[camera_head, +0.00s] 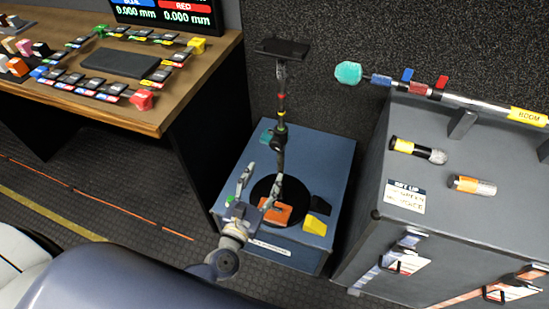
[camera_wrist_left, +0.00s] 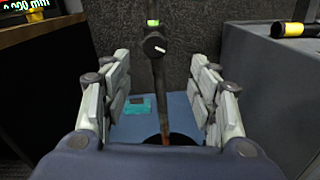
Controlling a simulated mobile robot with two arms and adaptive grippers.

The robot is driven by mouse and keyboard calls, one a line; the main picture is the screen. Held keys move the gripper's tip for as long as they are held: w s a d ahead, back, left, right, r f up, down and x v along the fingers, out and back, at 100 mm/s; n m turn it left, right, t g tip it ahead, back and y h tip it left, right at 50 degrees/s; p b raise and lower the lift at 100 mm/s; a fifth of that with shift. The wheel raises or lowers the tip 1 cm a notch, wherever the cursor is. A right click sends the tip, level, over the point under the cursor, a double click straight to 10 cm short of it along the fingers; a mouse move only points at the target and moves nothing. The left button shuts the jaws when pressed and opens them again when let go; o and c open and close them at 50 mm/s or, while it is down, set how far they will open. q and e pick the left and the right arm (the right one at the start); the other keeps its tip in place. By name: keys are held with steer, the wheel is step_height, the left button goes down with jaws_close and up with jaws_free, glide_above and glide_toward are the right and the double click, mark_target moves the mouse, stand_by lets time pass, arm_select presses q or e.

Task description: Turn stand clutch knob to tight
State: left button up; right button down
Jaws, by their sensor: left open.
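The stand (camera_head: 282,105) is a thin dark pole with a black plate on top, rising from a blue case. Its clutch knob (camera_wrist_left: 155,46) is a dark round knob with a white pointer mark, seen from the front in the left wrist view. The mark slants toward the lower right. In the head view the knob is too small to make out clearly. My left gripper (camera_head: 261,178) is open low in front of the stand. In the left wrist view its fingers (camera_wrist_left: 160,80) are spread to either side of the pole, with the knob above and beyond them. My right gripper is not in view.
The blue case (camera_head: 333,160) carries a yellow block (camera_head: 315,224), an orange piece (camera_head: 275,213) and a teal piece (camera_head: 267,136). A grey flight case (camera_head: 365,240) with a boom pole (camera_head: 480,104) stands right. A wooden desk (camera_head: 150,115) stands left. The wall is close behind.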

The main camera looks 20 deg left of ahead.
mark_target(275, 147)
arm_select(q)
steer(key=shift+n+y, duration=0.3)
steer(key=shift+n, duration=0.3)
steer(key=w, duration=0.3)
steer(key=w+p, duration=0.1)
steer(key=w, duration=0.5)
steer(key=shift+w+a+r+p, duration=0.15)
steer(key=shift+w+r+p, duration=0.15)
steer(key=shift+r+p, duration=0.1)
steer(key=shift+w+f, duration=0.1)
steer(key=shift+w, duration=0.45)
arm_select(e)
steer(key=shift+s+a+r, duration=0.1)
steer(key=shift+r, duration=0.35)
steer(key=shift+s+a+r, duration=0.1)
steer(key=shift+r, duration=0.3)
arm_select(q)
steer(key=c, duration=1)
steer(key=shift+c, duration=0.3)
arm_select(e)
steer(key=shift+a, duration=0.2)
